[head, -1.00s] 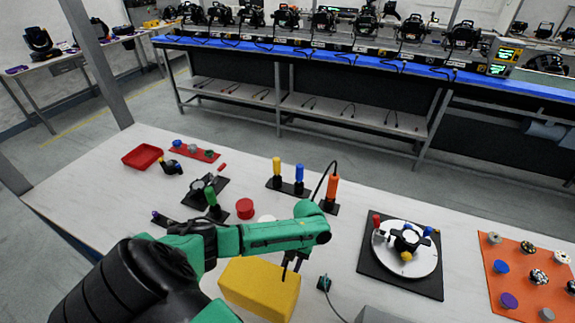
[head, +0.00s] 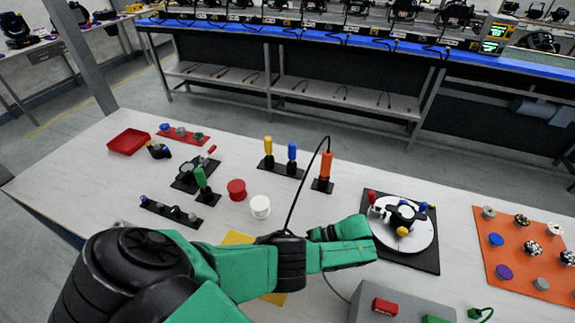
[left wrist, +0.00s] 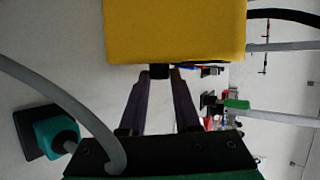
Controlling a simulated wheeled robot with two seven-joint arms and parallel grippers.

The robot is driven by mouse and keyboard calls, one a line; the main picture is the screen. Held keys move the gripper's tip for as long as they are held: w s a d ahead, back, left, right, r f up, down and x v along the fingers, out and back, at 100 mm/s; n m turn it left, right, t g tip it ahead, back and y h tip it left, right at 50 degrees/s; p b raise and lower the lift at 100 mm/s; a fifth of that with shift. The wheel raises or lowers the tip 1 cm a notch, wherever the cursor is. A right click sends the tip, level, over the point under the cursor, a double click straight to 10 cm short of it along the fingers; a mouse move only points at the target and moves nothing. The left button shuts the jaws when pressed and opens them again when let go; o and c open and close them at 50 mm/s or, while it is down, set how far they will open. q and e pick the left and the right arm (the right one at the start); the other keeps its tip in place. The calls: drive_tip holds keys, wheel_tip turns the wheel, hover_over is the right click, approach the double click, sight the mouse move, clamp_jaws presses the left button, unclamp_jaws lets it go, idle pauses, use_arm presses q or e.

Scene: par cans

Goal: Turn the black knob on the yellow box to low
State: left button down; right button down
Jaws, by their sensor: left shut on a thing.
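The yellow box (head: 238,238) stands near the front of the table, mostly hidden behind my left arm in the head view. In the left wrist view the box (left wrist: 175,30) fills the top middle, right ahead of the fingers. The black knob (left wrist: 159,71) shows as a small dark piece at the box's face. My left gripper (left wrist: 159,79) is shut on the knob, its two fingertips on either side of it. The knob's setting and any marks cannot be read. In the head view the left fingers are hidden by the arm. My right gripper is not in view.
A grey box with red and green parts (head: 400,303) stands right of the yellow box. A black board with a white disc (head: 425,255) and an orange mat (head: 520,285) lie further right.

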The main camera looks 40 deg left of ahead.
use_arm(q)
drive_tip(key=shift+d+f+y+b, duration=0.15)
drive_tip(key=shift+f+y+b, duration=0.1)
drive_tip(key=shift+y+b, duration=0.5)
drive_tip(key=c, duration=0.6)
unclamp_jaws()
drive_tip(key=shift+r, duration=0.1)
